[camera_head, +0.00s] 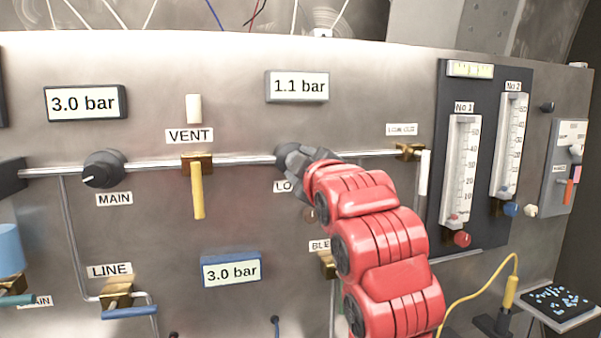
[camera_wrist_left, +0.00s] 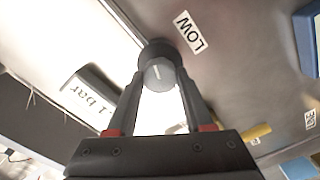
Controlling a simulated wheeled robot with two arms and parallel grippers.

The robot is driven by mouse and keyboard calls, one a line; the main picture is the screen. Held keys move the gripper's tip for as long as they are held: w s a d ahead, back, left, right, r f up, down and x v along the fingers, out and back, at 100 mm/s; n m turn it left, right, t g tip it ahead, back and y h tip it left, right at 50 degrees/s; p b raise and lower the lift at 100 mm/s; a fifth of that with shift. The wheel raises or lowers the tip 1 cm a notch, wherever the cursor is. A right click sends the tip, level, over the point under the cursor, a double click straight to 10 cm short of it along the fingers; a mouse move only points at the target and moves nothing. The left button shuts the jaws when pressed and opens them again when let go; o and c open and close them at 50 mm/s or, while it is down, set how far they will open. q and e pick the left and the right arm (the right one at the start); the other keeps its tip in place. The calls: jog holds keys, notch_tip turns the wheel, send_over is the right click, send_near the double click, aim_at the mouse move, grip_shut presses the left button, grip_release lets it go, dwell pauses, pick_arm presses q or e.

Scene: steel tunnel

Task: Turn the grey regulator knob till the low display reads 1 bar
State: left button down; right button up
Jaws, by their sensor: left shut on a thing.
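The grey regulator knob (camera_wrist_left: 158,72) sits on the panel beside the LOW label (camera_wrist_left: 188,32) in the left wrist view. My left gripper (camera_wrist_left: 160,80) is shut on it, one finger on each side. In the head view my left gripper (camera_head: 297,158) and red arm cover most of the knob, and the LOW label (camera_head: 281,187) is partly hidden. The low display (camera_head: 297,87) above the knob reads 1.1 bar. It also shows tilted in the left wrist view (camera_wrist_left: 90,98), only partly readable. My right gripper is not in view.
A dark MAIN knob (camera_head: 103,169) and a yellow VENT lever (camera_head: 197,190) are left of my gripper along the pipe. Other displays (camera_head: 82,102) and (camera_head: 232,270) read 3.0 bar. Two flow gauges (camera_head: 461,165) stand on the right. A yellow cable (camera_head: 478,292) hangs at lower right.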

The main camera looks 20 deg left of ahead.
pick_arm(q)
jog(key=shift+n, duration=0.3)
jog(key=shift+c, duration=1.5)
grip_release()
jog(key=b+v, duration=0.1)
jog(key=v, duration=1.6)
jog(key=shift+s+b, duration=0.2)
jog(key=shift+b, duration=0.1)
jog(key=shift+d, duration=0.15)
